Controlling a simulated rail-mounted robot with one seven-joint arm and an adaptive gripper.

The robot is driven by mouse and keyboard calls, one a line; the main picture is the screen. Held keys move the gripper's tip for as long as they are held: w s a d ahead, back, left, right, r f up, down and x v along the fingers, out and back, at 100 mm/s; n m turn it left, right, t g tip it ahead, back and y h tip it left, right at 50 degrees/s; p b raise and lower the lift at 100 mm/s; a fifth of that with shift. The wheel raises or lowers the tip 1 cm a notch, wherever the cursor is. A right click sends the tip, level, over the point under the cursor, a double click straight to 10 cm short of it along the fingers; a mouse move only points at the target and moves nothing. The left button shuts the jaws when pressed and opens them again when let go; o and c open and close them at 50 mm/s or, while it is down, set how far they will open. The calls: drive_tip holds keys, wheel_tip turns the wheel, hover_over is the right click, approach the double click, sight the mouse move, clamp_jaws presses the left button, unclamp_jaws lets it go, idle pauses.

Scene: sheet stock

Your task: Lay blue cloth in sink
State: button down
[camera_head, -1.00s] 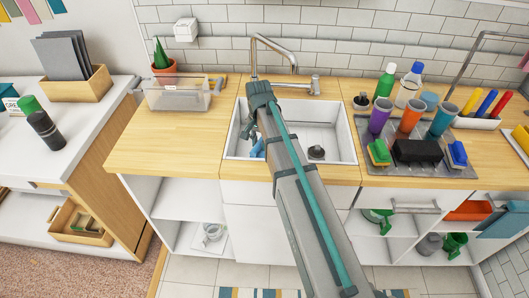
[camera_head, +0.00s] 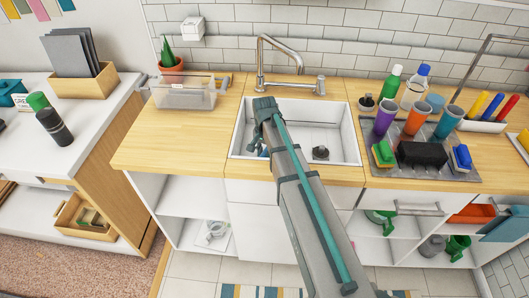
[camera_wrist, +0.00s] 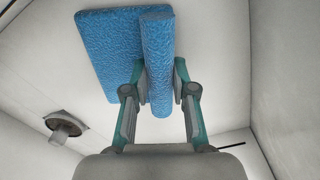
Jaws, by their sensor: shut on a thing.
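The blue cloth (camera_wrist: 108,55) shows in the wrist view as a textured flat piece with a thicker folded strip. My gripper (camera_wrist: 160,82) is shut on that strip, one finger on each side. In the head view only a small blue bit of the cloth (camera_head: 263,152) shows beside my wrist, inside the sink's outline. The white sink (camera_head: 338,112) is set in the wooden counter, with my arm across its left part. The wrist view shows white sink walls around the cloth and a drain fitting (camera_wrist: 66,127) to the left. Whether the cloth touches the sink floor I cannot tell.
A metal faucet (camera_head: 262,62) stands behind the sink. A clear bin (camera_head: 185,93) is on the counter to the left. The sink's right half is free except for the drain fitting.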

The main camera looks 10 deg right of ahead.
sight(264, 152)
drive_tip(key=c, duration=0.9)
unclamp_jaws()
drive_tip(key=shift+c, duration=0.2)
wheel_tip(264, 152, up, 12)
drive_tip(key=b, duration=0.2)
drive_tip(key=shift+r, duration=0.1)
